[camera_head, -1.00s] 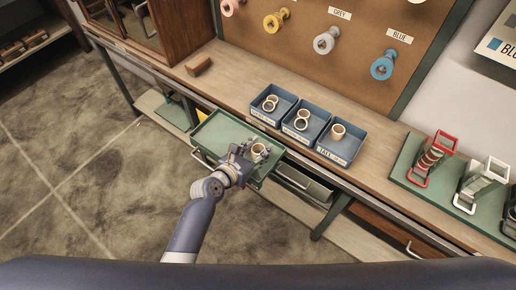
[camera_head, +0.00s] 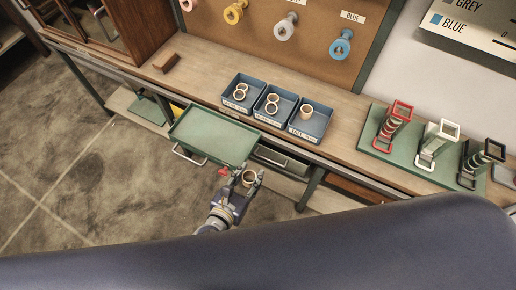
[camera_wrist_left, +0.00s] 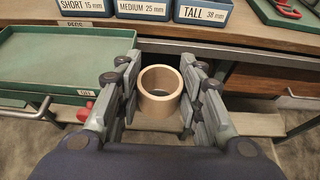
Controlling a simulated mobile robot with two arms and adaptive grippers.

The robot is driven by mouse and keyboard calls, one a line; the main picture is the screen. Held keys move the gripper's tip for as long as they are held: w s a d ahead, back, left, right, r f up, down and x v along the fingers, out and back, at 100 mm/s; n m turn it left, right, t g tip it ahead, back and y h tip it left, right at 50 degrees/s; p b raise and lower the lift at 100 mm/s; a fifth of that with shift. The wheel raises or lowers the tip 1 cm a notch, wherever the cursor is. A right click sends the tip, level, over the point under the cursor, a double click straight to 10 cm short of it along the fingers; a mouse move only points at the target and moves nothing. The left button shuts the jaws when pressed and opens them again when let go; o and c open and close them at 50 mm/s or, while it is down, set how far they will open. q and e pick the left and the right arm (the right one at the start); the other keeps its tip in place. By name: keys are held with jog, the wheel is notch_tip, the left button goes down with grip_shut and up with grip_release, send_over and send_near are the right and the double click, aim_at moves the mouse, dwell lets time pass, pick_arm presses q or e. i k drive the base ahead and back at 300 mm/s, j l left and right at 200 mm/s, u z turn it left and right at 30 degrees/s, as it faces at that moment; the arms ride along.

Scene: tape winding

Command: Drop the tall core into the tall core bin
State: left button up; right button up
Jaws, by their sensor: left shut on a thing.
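A tan tall core (camera_wrist_left: 160,90) is between the fingers of my left gripper (camera_wrist_left: 160,95), which is shut on it. In the head view the left gripper (camera_head: 241,181) holds the core (camera_head: 249,178) in front of the bench, below the green tray. The tall core bin (camera_head: 310,122) is the rightmost of the blue bins on the bench, with one tan core (camera_head: 306,112) inside. Its "TALL 38 mm" label shows in the left wrist view (camera_wrist_left: 202,13). My right gripper is not in view.
The short bin (camera_head: 242,92) and medium bin (camera_head: 270,105) hold ring cores. An empty green tray (camera_head: 215,138) juts out at the bench front. Red, white and black holders (camera_head: 436,146) stand on a green mat at right. A brown block (camera_head: 166,62) lies at back left.

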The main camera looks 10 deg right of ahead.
aim_at(304, 134)
jog(key=i+l+z, duration=0.2)
jog(key=l, duration=0.2)
jog(key=i+l+z, duration=0.15)
jog(key=l, duration=0.25)
jog(key=i+l+z, duration=0.2)
jog(key=l, duration=0.15)
jog(key=k, duration=0.1)
